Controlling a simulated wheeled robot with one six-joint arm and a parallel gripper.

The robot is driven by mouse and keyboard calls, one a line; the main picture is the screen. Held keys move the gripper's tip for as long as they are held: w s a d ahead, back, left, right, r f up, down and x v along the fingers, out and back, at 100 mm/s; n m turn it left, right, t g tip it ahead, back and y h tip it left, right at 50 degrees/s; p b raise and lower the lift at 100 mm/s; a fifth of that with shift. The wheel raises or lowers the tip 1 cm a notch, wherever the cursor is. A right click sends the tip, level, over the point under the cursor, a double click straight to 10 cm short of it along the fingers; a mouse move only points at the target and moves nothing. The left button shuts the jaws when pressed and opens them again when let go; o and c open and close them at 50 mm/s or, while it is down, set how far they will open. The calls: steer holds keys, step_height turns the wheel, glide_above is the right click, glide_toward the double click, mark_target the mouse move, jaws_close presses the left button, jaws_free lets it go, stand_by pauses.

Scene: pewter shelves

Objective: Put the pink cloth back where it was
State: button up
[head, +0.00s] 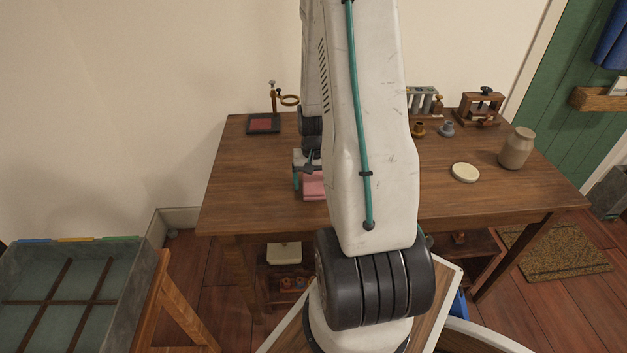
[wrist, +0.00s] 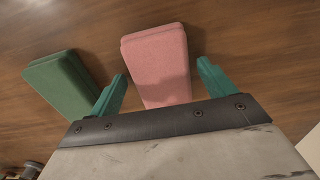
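The pink cloth (wrist: 157,65) is a folded block lying on the wooden table; it also shows in the head view (head: 314,187), partly hidden by my arm. My gripper (wrist: 161,70) is open, its teal fingers on either side of the cloth's near end with a gap at each side. The gripper also shows in the head view (head: 305,172), low over the table and left of my arm. A green folded cloth (wrist: 62,92) lies left of the pink one in the wrist view; I cannot make it out in the head view.
The wooden table (head: 250,185) has a ring stand (head: 274,97) and a dark tray with a red pad (head: 263,124) at back left. A jar (head: 516,148), a pale disc (head: 465,172) and a wooden press (head: 480,106) stand right. A grid-topped basin (head: 75,290) is at lower left.

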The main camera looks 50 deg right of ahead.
mark_target(314, 181)
step_height(314, 181, up, 12)
steer(key=w+a+r+n, duration=0.1)
steer(key=a+r+n, duration=0.1)
steer(key=a+r, duration=0.6)
steer(key=s+a+r+n, duration=0.4)
steer(key=s+a+r, duration=0.1)
steer(key=a, duration=0.6)
steer(key=s+a+r+n+t, duration=0.1)
steer(key=s+a+r+n, duration=0.3)
steer(key=a, duration=0.7)
steer(key=s+r, duration=0.2)
steer(key=s, duration=0.2)
steer(key=shift+s, duration=0.25)
steer(key=shift+a+r, duration=0.1)
